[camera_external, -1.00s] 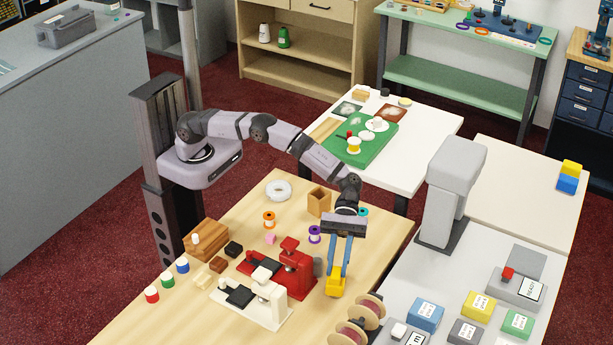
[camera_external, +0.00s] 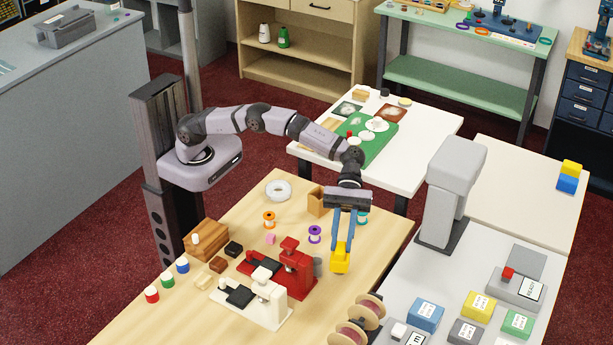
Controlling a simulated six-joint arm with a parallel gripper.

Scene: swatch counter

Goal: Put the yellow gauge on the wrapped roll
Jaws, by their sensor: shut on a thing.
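My gripper (camera_external: 342,243) is shut on the yellow gauge (camera_external: 340,262), a small yellow block. It hangs from the fingertips and looks a little above the right part of the wooden table, though the gap is hard to judge. A white ring-shaped roll (camera_external: 278,190) lies flat at the back of the table, left of the gripper; it may be the wrapped roll, but I cannot tell for sure. The gripper is well apart from it.
A red press (camera_external: 291,270) and a cream press (camera_external: 265,305) stand left of the gauge. Large spools (camera_external: 369,306) stand in front. An open wooden box (camera_external: 316,203), an orange spool (camera_external: 269,220) and a purple spool (camera_external: 315,234) stand behind.

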